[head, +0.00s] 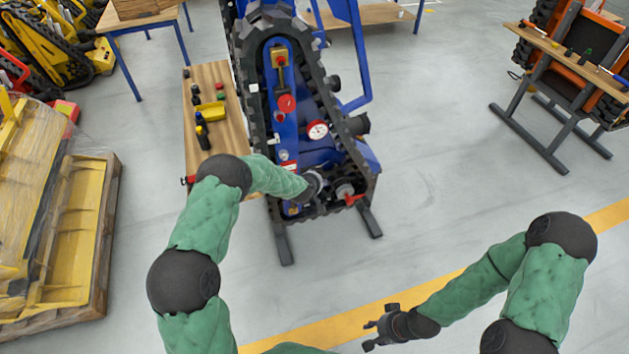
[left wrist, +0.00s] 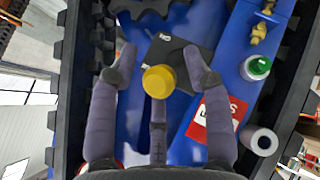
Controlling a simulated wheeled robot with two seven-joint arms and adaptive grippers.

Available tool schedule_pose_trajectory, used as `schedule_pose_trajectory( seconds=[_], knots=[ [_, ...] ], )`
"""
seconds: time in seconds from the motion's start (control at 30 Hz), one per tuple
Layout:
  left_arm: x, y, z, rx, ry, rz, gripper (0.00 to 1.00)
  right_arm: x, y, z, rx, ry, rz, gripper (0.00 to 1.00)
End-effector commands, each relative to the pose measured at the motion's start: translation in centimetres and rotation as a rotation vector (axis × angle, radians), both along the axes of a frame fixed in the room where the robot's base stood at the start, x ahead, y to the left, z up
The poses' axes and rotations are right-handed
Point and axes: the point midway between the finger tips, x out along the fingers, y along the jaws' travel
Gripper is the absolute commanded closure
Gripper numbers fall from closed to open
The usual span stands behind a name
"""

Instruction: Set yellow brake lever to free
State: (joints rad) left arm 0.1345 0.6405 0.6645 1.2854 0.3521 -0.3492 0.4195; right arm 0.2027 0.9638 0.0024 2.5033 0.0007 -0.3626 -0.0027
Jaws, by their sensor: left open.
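The yellow brake lever shows in the left wrist view as a round yellow knob (left wrist: 158,81) in front of a black plate (left wrist: 178,58) on the blue carrier. My left gripper (left wrist: 160,62) is open, with its fingers on either side of the knob and a third finger below it. I cannot tell whether any finger touches the knob. In the head view my left gripper (head: 314,185) is at the lower part of the blue tracked carrier (head: 322,157), and the yellow lever is hidden there. My right gripper (head: 372,328) is open and empty above the floor, well away from the carrier.
Black track (head: 345,125) borders the panel. A wooden bench (head: 228,135) stands left of the carrier.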

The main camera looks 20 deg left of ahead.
Motion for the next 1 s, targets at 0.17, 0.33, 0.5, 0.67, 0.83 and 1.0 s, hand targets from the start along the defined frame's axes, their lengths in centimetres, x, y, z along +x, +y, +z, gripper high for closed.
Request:
schedule_pose_trajectory(
  seconds=[0.17,0.33,0.5,0.67,0.83,1.0],
  knots=[
    [-0.9,0.0,0.8,-0.001,0.000,-0.001,0.51,0.0,0.0,0.0,0.000,0.000,0.000,0.60],
    [-2.6,0.0,2.4,0.000,0.000,-0.002,0.51,0.0,0.0,0.0,0.000,0.000,0.000,0.60],
    [-4.4,0.1,4.1,0.001,-0.001,0.000,0.51,0.0,0.0,0.0,0.000,0.000,0.000,0.60],
    [-6.2,0.2,5.8,0.001,-0.003,0.001,0.51,0.0,0.0,0.0,0.000,0.000,0.000,0.60],
    [-7.6,0.3,7.1,0.000,-0.003,0.002,0.51,0.0,0.0,0.0,0.000,0.000,0.000,0.60],
    [-8.5,0.3,7.9,0.001,-0.004,0.003,0.51,0.0,0.0,0.0,0.000,0.000,0.000,0.60]
  ],
)
